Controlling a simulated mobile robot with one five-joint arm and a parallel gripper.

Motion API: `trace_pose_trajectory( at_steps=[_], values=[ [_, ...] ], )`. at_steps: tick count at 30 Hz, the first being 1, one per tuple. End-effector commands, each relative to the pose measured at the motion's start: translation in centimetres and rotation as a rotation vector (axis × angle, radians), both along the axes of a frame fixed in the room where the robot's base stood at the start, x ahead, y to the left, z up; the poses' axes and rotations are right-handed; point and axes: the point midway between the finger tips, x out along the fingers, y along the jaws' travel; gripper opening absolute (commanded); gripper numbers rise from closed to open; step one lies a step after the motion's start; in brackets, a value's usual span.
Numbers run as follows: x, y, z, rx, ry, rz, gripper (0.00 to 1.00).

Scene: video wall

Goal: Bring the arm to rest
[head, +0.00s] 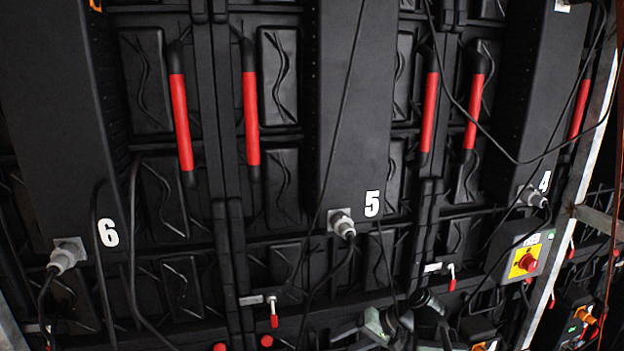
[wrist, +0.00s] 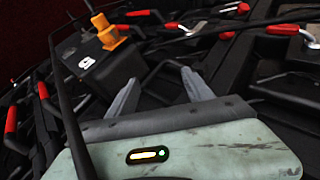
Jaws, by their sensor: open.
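My gripper (wrist: 160,88) shows in the wrist view with its two grey fingers spread apart. Nothing is between the fingers. Its pale green, scuffed housing with a small yellow-lit panel fills the bottom of that view. Beyond the fingertips lies dark panel backing, and I cannot tell the distance to it. In the head view, parts of my arm show at the bottom edge, right of the middle, in front of the wall. The fingers are hard to make out there.
Black panel backs carry red handles (head: 181,122) and boxes numbered 6, 5 (head: 371,204) and 4. Loose cables hang across them. A yellow switch box with a red knob (head: 528,262) is at the right. An orange connector on a black box (wrist: 108,32) is upper left in the wrist view.

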Motion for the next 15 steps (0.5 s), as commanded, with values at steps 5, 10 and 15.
trace_pose_trajectory(
  at_steps=[5,10,15],
  values=[
    [-4.1,2.8,-5.4,-0.379,0.092,0.139,0.60],
    [-5.3,-3.1,-7.4,-0.666,0.155,0.098,0.60],
    [-5.7,-6.9,-7.6,-0.806,0.192,0.049,0.60]
  ],
)
